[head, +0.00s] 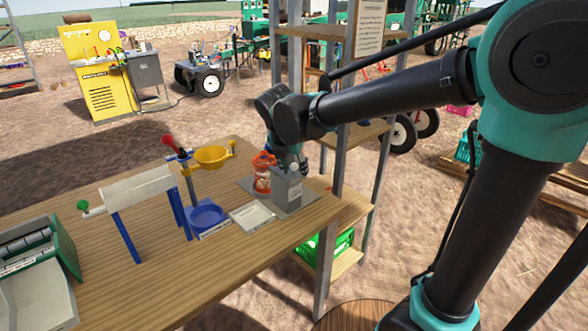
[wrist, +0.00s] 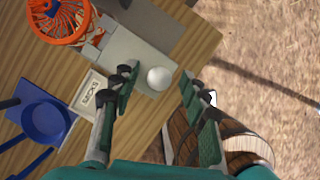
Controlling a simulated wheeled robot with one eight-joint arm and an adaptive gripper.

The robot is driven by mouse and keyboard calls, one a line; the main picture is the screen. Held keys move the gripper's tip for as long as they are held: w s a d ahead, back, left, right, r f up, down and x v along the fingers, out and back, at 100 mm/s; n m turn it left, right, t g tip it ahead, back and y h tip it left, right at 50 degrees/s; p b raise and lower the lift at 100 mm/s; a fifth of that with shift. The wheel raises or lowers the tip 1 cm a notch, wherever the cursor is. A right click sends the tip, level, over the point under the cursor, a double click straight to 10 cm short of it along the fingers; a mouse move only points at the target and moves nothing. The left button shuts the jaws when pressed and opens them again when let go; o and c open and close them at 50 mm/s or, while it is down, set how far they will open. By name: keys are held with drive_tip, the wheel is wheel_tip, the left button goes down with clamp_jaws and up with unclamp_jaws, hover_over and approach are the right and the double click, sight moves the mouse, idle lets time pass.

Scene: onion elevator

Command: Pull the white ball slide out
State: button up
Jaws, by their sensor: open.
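The white ball (wrist: 158,78) sits at the end of a grey box (wrist: 135,58) on the wooden table. It also shows small at the top of the grey box (head: 287,188) in the head view, partly under my gripper (head: 290,158). In the wrist view my gripper (wrist: 159,84) is open, with one green finger on each side of the ball. Gaps show between the fingers and the ball. The slide itself is hard to make out.
An orange wheel-like part (wrist: 60,18) is beside the grey box. A pale tray (head: 252,216) and a blue dish (head: 207,216) are to its left on the table (head: 150,285). A metal shelf post (head: 327,255) stands close on the right.

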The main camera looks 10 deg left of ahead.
drive_tip(key=shift+r, duration=3)
drive_tip(key=d+f+m+t, duration=0.1)
drive_tip(key=d+f+m, duration=0.4)
drive_tip(key=d+m, duration=0.55)
drive_tip(key=s+d+f+m+t+y, duration=0.1)
drive_tip(key=d+f+m, duration=0.3)
drive_tip(key=d+m, duration=0.6)
drive_tip(key=d+f+m+t, duration=0.1)
drive_tip(key=d+f+m, duration=0.4)
drive_tip(key=d+m, duration=0.45)
drive_tip(key=s+f+m+g, duration=0.1)
drive_tip(key=s+f, duration=0.2)
drive_tip(key=s, duration=0.3)
drive_tip(key=s+a+f+m+g, duration=0.1)
drive_tip(key=s+f+g, duration=0.1)
drive_tip(key=s+f, duration=0.2)
drive_tip(key=s, duration=0.3)
